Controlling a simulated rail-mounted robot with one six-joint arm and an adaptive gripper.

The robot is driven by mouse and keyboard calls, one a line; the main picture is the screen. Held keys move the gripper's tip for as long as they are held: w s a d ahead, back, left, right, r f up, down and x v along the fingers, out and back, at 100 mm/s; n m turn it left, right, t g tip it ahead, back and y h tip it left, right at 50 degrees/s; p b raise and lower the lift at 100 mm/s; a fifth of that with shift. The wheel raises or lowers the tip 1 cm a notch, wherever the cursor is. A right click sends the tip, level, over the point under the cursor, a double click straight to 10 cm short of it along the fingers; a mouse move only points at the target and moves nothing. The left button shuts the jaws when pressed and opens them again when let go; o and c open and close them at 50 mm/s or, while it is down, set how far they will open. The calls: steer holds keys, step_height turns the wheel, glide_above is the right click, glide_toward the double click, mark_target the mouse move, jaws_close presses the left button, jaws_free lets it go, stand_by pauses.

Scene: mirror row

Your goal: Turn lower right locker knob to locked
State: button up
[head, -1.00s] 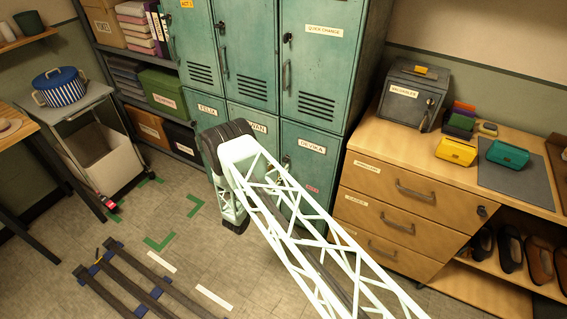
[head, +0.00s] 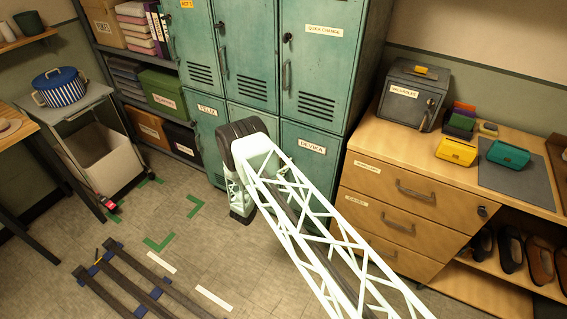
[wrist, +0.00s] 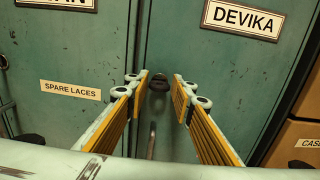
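The lower right locker, labelled DEVIKA (head: 313,149), is a worn green metal door; its label also shows in the wrist view (wrist: 243,17). Its dark knob (wrist: 158,82) is near the door's left edge, with a vertical handle (wrist: 151,143) below it. My gripper (wrist: 160,92) is open, its yellow-padded fingers on either side of the knob in the picture. I see no contact, and the remaining depth to the knob is hard to judge. The knob's turn position is too small and dark to read. In the head view my arm hides the knob and the gripper's fingers.
The neighbouring locker with a SPARE LACES label (wrist: 70,91) is at left. A wooden drawer cabinet (head: 393,205) stands close at right, carrying a grey lockbox (head: 408,97). A wooden rack (head: 130,283) lies on the floor at lower left. Floor between is open.

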steer(key=c, duration=0.5)
steer(key=shift+o, duration=0.2)
steer(key=shift+m+b, duration=0.35)
steer(key=shift+m, duration=0.05)
steer(key=shift+d+f+m+b, duration=0.15)
steer(key=shift+m+b, duration=2.25)
steer(key=shift+m, duration=1.85)
steer(key=shift+d+f+m+b, duration=0.1)
steer(key=shift+m+b, duration=2.3)
steer(key=shift+m, duration=1.85)
